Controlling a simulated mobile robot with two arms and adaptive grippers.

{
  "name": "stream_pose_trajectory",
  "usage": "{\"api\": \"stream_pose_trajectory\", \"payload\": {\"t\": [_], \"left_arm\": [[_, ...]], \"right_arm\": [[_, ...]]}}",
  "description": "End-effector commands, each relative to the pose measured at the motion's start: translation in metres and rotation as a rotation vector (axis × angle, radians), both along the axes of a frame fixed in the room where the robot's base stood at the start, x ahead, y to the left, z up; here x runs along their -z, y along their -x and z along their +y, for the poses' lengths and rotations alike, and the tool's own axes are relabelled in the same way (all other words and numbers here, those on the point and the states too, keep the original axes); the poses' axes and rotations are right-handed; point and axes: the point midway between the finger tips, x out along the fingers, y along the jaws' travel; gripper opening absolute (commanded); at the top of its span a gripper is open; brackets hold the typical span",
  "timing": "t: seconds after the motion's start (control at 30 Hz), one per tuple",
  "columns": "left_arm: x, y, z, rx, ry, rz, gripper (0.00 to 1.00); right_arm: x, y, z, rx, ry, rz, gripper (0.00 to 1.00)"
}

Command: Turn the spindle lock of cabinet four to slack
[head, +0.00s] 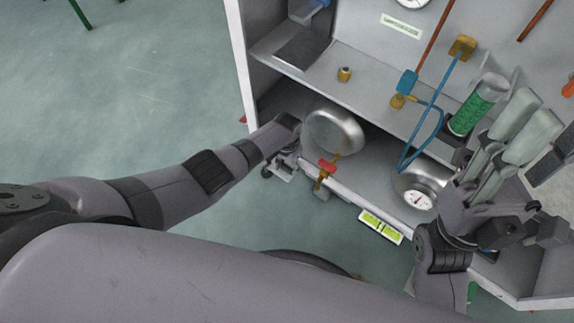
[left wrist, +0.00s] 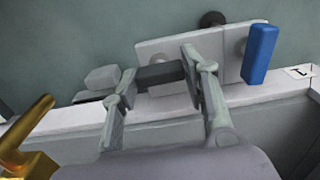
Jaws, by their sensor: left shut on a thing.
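My left gripper (head: 284,168) is at the front lower edge of the open cabinet (head: 345,196), at its left end. In the left wrist view its two fingers (left wrist: 158,82) stand on either side of a short dark bar (left wrist: 160,73) and are shut on it. The bar lies in front of a pale plate on the outer side of the white edge. I cannot tell for sure that this bar is the spindle lock, and no cabinet number is readable. My right gripper (head: 524,126) is at the right of the cabinet, its fingers apart, with nothing seen between them.
A blue handle (left wrist: 260,54) stands close right of the left fingers. A brass part (left wrist: 28,140) is at the left. A level (head: 381,226) sits on the front edge.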

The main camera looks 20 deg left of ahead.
Motion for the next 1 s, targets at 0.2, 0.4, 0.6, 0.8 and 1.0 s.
{"api": "stream_pose_trajectory", "payload": {"t": [0.2, 0.4, 0.6, 0.8, 1.0], "left_arm": [[0.000, 0.000, -0.001, -0.002, 0.003, 0.001, 0.50], [0.000, 0.000, 0.000, -0.001, 0.001, 0.000, 0.50], [-0.005, -0.001, 0.000, 0.000, 0.002, 0.000, 0.50], [-0.026, 0.000, 0.000, 0.001, 0.003, -0.002, 0.50], [-0.061, -0.001, 0.000, 0.000, 0.003, -0.003, 0.50]], "right_arm": [[0.000, 0.000, 0.000, 0.000, 0.000, 0.000, 0.40], [0.000, 0.000, 0.000, 0.001, 0.000, -0.002, 0.40], [-0.001, 0.000, -0.001, 0.002, -0.002, -0.004, 0.40], [-0.001, 0.000, 0.000, 0.001, -0.001, -0.003, 0.40], [0.000, 0.000, 0.000, 0.001, 0.000, -0.002, 0.40]]}}
